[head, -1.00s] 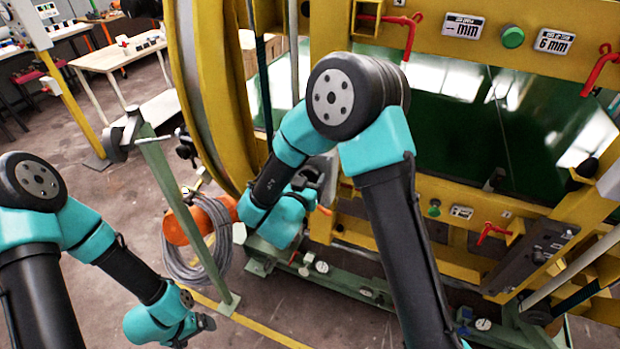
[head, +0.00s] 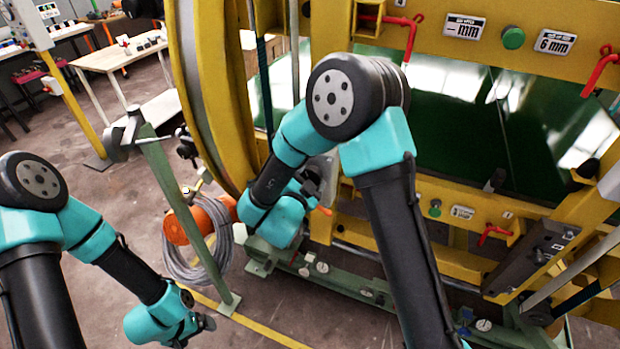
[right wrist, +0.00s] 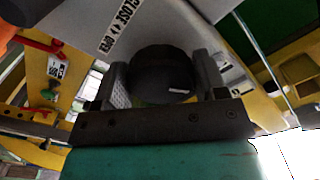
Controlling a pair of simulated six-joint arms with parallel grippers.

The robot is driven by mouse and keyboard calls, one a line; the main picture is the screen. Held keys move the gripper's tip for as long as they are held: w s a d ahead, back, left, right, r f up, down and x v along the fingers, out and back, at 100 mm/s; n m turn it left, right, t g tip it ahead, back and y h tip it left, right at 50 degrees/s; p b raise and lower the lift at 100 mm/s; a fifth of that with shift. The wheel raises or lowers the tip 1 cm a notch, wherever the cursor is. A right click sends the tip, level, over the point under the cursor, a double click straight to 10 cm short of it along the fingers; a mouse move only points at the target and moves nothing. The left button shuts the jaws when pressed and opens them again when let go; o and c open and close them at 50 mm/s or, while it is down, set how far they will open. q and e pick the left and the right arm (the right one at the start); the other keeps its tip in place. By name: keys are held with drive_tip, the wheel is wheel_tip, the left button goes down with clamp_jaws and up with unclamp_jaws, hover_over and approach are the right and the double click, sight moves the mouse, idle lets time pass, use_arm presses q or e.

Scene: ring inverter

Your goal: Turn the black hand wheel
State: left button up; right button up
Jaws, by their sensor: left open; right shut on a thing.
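The black hand wheel (right wrist: 162,75) is a round dark knob in the right wrist view, below a pale plate (right wrist: 105,25) marked "CLOSE". My right gripper (right wrist: 160,88) has one finger on each side of it and is shut on it. In the head view my right gripper (head: 318,182) is at the machine's left side, and the wheel is mostly hidden there by the arm. My left gripper (head: 207,322) is low at the left, open and empty, away from the machine. Its fingers are small and partly hidden.
The yellow frame (head: 455,22) holds a green panel (head: 450,120) and red handles (head: 600,70). A green post (head: 170,180) and a coiled grey hose (head: 190,265) stand between my arms. A table (head: 120,58) is at the back left.

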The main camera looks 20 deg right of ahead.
drive_tip(key=shift+m, duration=1.2)
drive_tip(key=o, duration=0.9)
drive_tip(key=shift+o, duration=0.2)
drive_tip(key=v, duration=1.7)
drive_tip(key=shift+a, duration=0.2)
drive_tip(key=shift+s, duration=0.1)
